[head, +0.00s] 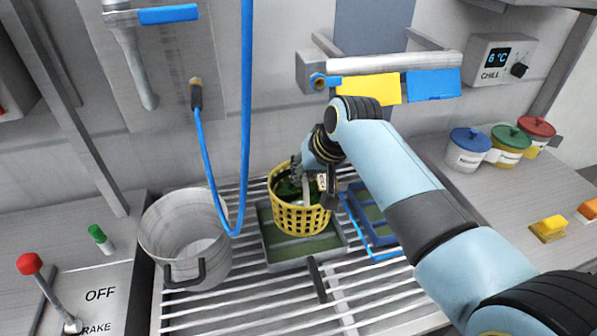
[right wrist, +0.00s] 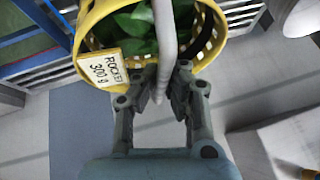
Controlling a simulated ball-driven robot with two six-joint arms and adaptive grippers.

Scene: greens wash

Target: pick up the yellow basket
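The yellow basket (head: 300,218), a round lattice tub with green leaves inside, stands upright over a grey-rimmed tray (head: 284,265) in the head view. In the right wrist view the basket (right wrist: 88,28) carries a "ROCKET 300 g" label, and its grey handle (right wrist: 165,42) runs between my fingers. My right gripper (head: 318,180) is above the basket. In the wrist view this gripper (right wrist: 164,92) has its fingers drawn in close on both sides of the handle, shut on it. Part of the basket's rim is hidden by the gripper. My left gripper is not in view.
A metal pot (head: 187,240) stands left of the basket, with a blue hose (head: 245,120) hanging between them. A blue-rimmed tray (head: 375,225) lies right of it on the slatted rack. Lidded jars (head: 467,152) stand on the right counter. A red-knobbed lever (head: 47,285) is at far left.

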